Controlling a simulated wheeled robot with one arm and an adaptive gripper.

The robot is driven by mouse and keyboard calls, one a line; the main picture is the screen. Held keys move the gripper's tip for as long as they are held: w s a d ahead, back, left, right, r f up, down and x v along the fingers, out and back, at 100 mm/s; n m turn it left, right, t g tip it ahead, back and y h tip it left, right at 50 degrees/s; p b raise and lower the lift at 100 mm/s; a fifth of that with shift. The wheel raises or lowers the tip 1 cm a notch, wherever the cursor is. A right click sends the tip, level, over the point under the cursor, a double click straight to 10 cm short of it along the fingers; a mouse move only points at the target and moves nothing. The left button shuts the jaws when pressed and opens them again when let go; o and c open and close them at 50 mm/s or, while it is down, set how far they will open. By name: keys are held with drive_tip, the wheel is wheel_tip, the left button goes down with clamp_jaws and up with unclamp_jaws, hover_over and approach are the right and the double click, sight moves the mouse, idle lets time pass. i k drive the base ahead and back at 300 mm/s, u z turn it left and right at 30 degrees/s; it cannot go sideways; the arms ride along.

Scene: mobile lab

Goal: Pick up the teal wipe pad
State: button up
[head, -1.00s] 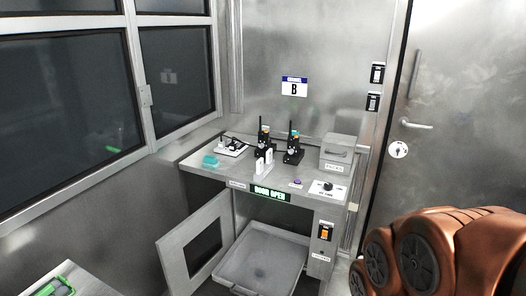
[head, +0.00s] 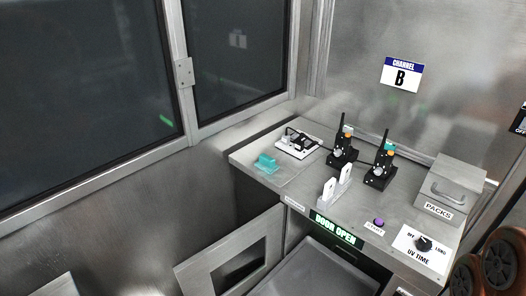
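The teal wipe pad (head: 265,163) sits near the left front corner of the metal bench top (head: 353,209), on what looks like a small clear or pale sheet. It is small and its details are hard to make out. My gripper's fingers are not in view. Only copper-coloured parts of my own arm show at the lower right edge, well to the right of the pad.
Behind the pad is a white plate with a dark clamp (head: 298,143). Two black radios (head: 343,148) (head: 381,167) stand to its right, with white number tags (head: 335,187) in front. A PACKS box (head: 450,186) is at right. Below, a cabinet door (head: 232,262) hangs open.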

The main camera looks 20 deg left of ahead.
sight(265, 163)
drive_tip(key=u, duration=0.6)
drive_tip(key=i, duration=0.85)
drive_tip(key=u, duration=1.35)
drive_tip(key=i, duration=0.3)
drive_tip(key=u, duration=0.25)
